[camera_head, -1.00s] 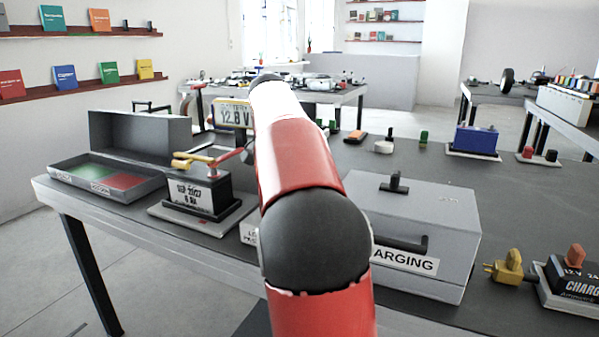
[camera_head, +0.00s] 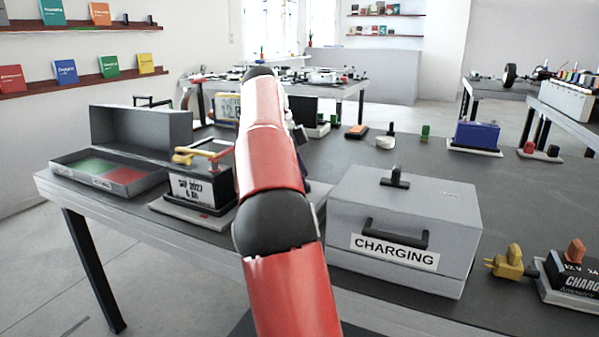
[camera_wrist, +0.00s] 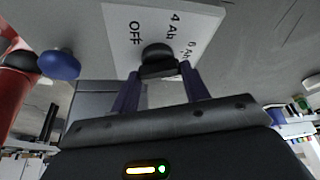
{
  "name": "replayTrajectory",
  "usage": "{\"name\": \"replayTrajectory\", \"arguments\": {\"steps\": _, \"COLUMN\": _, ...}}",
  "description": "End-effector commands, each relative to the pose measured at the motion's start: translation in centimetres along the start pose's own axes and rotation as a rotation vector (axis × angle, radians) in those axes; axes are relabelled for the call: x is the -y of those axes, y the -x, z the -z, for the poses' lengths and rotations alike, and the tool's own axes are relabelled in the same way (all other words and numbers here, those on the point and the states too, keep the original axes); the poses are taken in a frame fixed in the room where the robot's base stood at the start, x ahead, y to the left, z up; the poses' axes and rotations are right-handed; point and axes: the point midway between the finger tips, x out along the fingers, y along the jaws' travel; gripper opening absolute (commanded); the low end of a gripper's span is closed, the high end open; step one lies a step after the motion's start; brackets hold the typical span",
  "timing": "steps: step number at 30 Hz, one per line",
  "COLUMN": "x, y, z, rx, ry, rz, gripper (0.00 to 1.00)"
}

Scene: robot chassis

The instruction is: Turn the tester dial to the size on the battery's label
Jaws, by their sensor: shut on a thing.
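The battery (camera_head: 200,190) stands on a grey base at the left of the bench, with yellow and red clips on top. Its white label reads SEP 2027 and a size that looks like 6 Ah. The tester's readout (camera_head: 226,108) shows behind it, partly hidden by my arm. In the wrist view, the white dial plate (camera_wrist: 117,22) carries OFF, 4 Ah and a third mark that looks like 6 Ah. My gripper (camera_wrist: 159,76) is shut on the black dial knob (camera_wrist: 157,52), a finger on each side. Where the knob points is unclear. My arm hides the gripper in the head view.
A grey CHARGING box (camera_head: 400,210) with a handle stands right of my arm. A tray with green and red pads (camera_head: 108,172) is at the far left. A yellow plug (camera_head: 506,262) and a charger (camera_head: 575,275) are at the right.

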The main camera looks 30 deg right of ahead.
Motion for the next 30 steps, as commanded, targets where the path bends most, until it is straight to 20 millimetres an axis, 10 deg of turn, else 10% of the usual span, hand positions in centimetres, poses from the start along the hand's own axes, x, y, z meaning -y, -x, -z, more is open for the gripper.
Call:
{"name": "replayTrajectory", "arguments": {"steps": 24, "x": 0.09, "y": 0.1, "z": 0.04, "rx": 0.002, "ry": -0.116, "rz": -0.044, "gripper": 0.23}}
{"name": "replayTrajectory", "arguments": {"steps": 25, "x": 0.09, "y": 0.1, "z": 0.04, "rx": 0.002, "ry": -0.116, "rz": -0.044, "gripper": 0.47}}
{"name": "replayTrajectory", "arguments": {"steps": 30, "x": 0.08, "y": 0.07, "z": 0.03, "rx": 0.001, "ry": -0.115, "rz": -0.045, "gripper": 0.67}}
